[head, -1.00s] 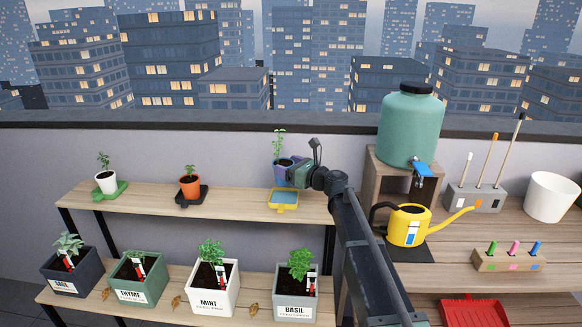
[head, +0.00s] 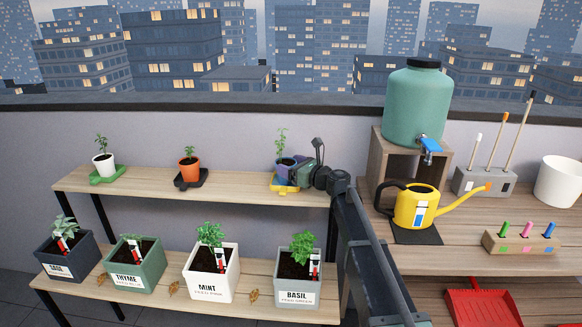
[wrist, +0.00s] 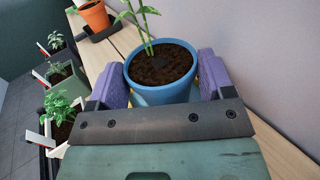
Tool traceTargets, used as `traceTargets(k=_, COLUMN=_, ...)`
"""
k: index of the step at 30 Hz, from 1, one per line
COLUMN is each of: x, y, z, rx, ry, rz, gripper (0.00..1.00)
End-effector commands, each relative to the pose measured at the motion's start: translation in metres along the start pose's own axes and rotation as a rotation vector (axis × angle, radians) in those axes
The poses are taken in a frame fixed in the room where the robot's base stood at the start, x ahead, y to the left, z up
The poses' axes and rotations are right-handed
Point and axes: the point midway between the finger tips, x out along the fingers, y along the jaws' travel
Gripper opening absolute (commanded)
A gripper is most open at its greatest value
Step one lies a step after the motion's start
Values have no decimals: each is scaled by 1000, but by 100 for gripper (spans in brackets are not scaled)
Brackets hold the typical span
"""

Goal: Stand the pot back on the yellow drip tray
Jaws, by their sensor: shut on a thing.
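The blue pot (head: 284,174) holds dark soil and a green seedling. It stands upright at the right end of the upper shelf in the head view. The yellow drip tray (head: 284,187) is directly under it, and the pot's base appears to be on or just above the tray; I cannot tell if they touch. My gripper (head: 292,171) reaches in from the right and is shut on the pot. In the wrist view the purple fingers clasp both sides of the pot (wrist: 163,85), and its base and most of the tray are hidden.
On the upper shelf (head: 235,184) stand a white pot (head: 104,164) on a green tray and an orange pot (head: 189,170) on a dark tray. Several herb planters (head: 211,272) fill the lower shelf. A yellow watering can (head: 414,207) stands right of my arm.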

Motion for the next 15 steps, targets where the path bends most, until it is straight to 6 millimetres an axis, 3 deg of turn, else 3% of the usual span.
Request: traceTargets(k=15, x=0, y=0, z=-7, rx=0, ry=0, rz=0, gripper=46)
